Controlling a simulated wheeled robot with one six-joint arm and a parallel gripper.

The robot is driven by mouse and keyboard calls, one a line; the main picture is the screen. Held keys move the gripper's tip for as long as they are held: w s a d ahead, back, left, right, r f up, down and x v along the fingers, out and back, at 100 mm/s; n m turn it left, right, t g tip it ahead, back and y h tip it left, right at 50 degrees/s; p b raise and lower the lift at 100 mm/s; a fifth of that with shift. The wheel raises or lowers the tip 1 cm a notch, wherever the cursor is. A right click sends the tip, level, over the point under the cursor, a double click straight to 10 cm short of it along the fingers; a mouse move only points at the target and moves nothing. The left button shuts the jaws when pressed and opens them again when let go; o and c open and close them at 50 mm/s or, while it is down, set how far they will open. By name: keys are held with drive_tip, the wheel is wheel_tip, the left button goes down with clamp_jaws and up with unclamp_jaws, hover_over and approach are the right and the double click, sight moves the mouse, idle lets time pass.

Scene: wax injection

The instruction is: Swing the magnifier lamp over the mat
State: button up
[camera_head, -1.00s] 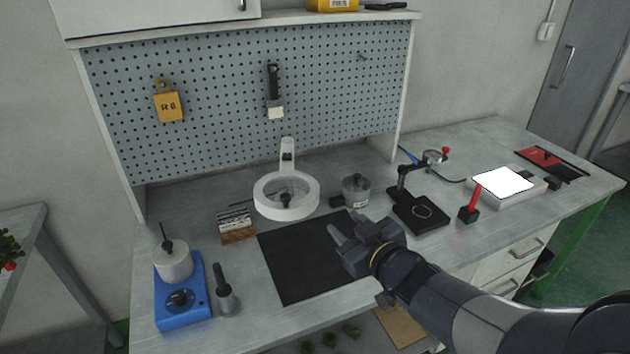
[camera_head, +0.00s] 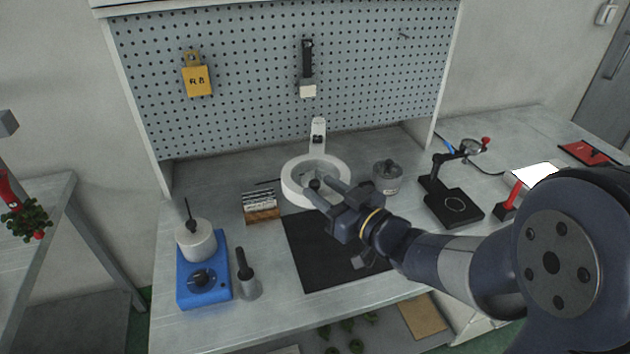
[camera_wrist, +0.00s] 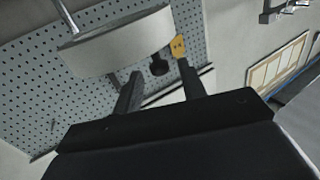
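The magnifier lamp has a white ring head (camera_head: 289,190) on a short white arm (camera_head: 318,132) at the foot of the pegboard. A small dark knob (camera_head: 314,184) sits at the front of the ring. The ring stands behind the black mat (camera_head: 310,262), not over it. My gripper (camera_head: 315,186) is open, with its two fingers reaching to the ring's front around the knob. In the wrist view the ring head (camera_wrist: 118,45) is large, and the knob (camera_wrist: 159,67) shows just beyond and between the fingertips. Contact cannot be told. My arm hides the mat's right part.
A grey lidded pot (camera_head: 387,178) stands right of the lamp, with a black stand (camera_head: 452,205) beyond it. A card block (camera_head: 262,207) is left of the ring. A blue heater (camera_head: 205,285) and a dark-handled tool (camera_head: 246,280) stand at front left.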

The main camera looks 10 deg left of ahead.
sight(318, 186)
drive_tip(key=shift+x, duration=1.6)
clamp_jaws()
